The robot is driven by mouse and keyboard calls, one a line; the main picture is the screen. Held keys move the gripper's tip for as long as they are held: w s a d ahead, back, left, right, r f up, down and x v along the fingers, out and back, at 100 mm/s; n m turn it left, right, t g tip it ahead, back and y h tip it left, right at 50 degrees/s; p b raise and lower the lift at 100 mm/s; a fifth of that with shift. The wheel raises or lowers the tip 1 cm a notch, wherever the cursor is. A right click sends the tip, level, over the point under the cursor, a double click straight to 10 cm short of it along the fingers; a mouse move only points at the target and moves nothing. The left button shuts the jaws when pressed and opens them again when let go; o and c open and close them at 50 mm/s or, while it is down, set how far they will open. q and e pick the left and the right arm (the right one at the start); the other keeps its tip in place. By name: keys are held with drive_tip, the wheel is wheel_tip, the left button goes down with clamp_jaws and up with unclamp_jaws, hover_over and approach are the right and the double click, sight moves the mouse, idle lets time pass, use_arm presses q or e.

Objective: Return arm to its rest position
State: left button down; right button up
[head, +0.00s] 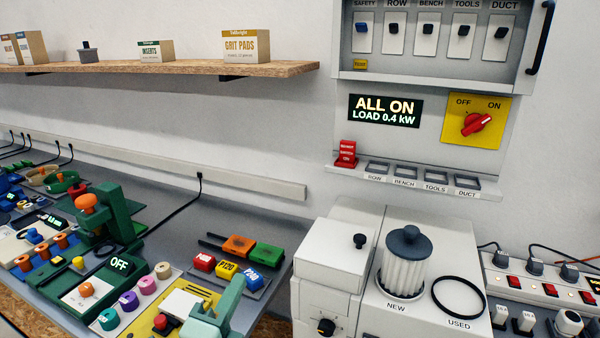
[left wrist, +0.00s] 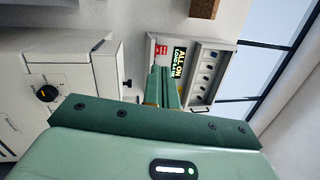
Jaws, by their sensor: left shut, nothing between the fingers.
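My left gripper (head: 236,285) is green and shows at the bottom of the head view, left of centre. It stands in front of the bench's right end, with its fingers pointing up. In the left wrist view its fingers (left wrist: 164,75) are closed together, with nothing between them, and overlap the power panel (left wrist: 205,75) in the distance. I cannot tell exactly how far the gripper is from the bench. My right gripper is in neither view.
The bench (head: 258,215) holds a green machine marked OFF (head: 118,264) and coloured blocks (head: 237,247). A white cabinet (head: 330,255) with a ribbed filter (head: 403,270) stands to the right. A wooden shelf (head: 200,70) juts from the wall. A power strip (head: 530,288) lies far right.

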use_arm(q)
drive_tip(key=s+a+f+n+g+y, duration=0.3)
drive_tip(key=s+a+f+n+y, duration=0.1)
drive_tip(key=a+f+n, duration=0.25)
drive_tip(key=s+a+f+n+g+y, duration=0.3)
drive_tip(key=a+f+n+g+y, duration=0.15)
drive_tip(key=a+f, duration=0.2)
drive_tip(key=s+a+f+n+g+y, duration=0.2)
drive_tip(key=s+a+f+n+g, duration=0.35)
drive_tip(key=s, duration=0.65)
drive_tip(key=s+d+f+g+h, duration=0.1)
drive_tip(key=s+d+f+h, duration=0.1)
drive_tip(key=f, duration=1.1)
drive_tip(key=s+d+f+g+h, duration=0.1)
drive_tip(key=s+d+f+g, duration=0.1)
drive_tip(key=f, duration=1.1)
drive_tip(key=s+f+n+g+h, duration=0.1)
drive_tip(key=s+f, duration=0.7)
drive_tip(key=s, duration=0.2)
drive_tip(key=s+f+n+g+h, duration=0.1)
drive_tip(key=s+f, duration=0.7)
drive_tip(key=s, duration=0.2)
drive_tip(key=shift+a+g, duration=0.15)
drive_tip(key=shift+g, duration=0.15)
drive_tip(key=shift+s, duration=0.1)
